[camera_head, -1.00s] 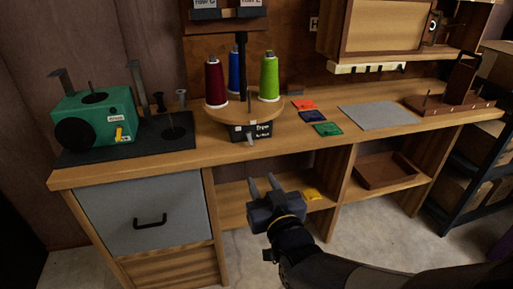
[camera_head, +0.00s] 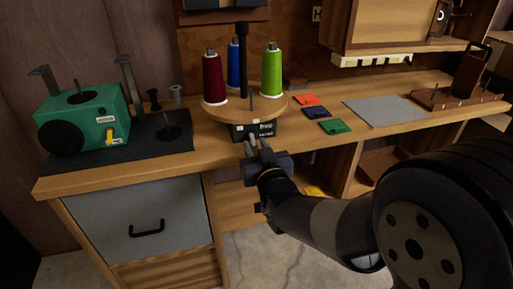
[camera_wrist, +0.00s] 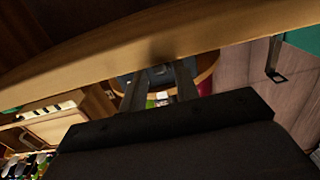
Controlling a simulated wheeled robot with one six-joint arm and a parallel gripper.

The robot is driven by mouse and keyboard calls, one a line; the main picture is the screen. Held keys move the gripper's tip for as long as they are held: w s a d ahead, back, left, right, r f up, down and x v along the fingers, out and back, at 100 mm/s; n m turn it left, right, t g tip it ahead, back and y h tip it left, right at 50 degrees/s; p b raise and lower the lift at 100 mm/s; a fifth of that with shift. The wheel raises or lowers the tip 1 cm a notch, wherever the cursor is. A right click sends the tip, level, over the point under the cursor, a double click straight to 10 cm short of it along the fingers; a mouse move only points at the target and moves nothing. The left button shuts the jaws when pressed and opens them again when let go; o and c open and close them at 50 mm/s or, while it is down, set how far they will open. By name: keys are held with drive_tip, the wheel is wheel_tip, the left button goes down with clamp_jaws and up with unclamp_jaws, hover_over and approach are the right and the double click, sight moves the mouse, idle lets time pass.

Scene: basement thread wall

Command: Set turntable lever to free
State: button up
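The turntable (camera_head: 270,114) is a round wooden disc on the workbench, carrying red, blue and green thread cones around a black post. Its black base (camera_head: 265,128) has small white labels on the front; I cannot read them surely. The lever is small and grey on the base front; my fingers overlap that spot, so its position is unclear. My gripper (camera_head: 256,146) is just in front of and below the base, at the bench's front edge, fingers pointing at it. In the wrist view my gripper (camera_wrist: 160,88) has its two fingers apart with nothing clearly held. I cannot tell whether it touches the lever.
The wooden bench edge (camera_head: 110,180) runs close beside my gripper. A green machine (camera_head: 85,118) stands on a dark mat at left. Red, blue and green packets (camera_head: 334,126) and a grey sheet (camera_head: 384,111) lie at right. A grey drawer (camera_head: 142,215) is below left.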

sight(252, 136)
clamp_jaws()
drive_tip(key=r+g+p, duration=0.1)
drive_tip(key=p, duration=0.2)
drive_tip(key=shift+r+p, duration=0.2)
drive_tip(key=shift+p, duration=0.15)
drive_tip(key=r+g+h+p, duration=0.1)
drive_tip(key=g+p, duration=0.2)
drive_tip(key=p, duration=0.3)
drive_tip(key=shift+r, duration=0.2)
drive_tip(key=g+p, duration=0.1)
drive_tip(key=p, duration=0.3)
drive_tip(key=r+g+h+p, duration=0.1)
drive_tip(key=p, duration=0.4)
drive_tip(key=g+p, duration=0.2)
drive_tip(key=p, duration=0.3)
drive_tip(key=shift+w+a+r, duration=0.1)
drive_tip(key=shift+w+r, duration=0.2)
drive_tip(key=shift+r, duration=0.1)
drive_tip(key=shift+g+h+p, duration=0.3)
drive_tip(key=shift+g+p, duration=0.1)
drive_tip(key=shift+p, duration=0.8)
drive_tip(key=shift+w+r+p, duration=0.1)
drive_tip(key=shift+p, duration=0.5)
drive_tip(key=shift+w+f+g+p, duration=0.15)
drive_tip(key=shift+g+p, duration=0.45)
drive_tip(key=shift+p, duration=0.9)
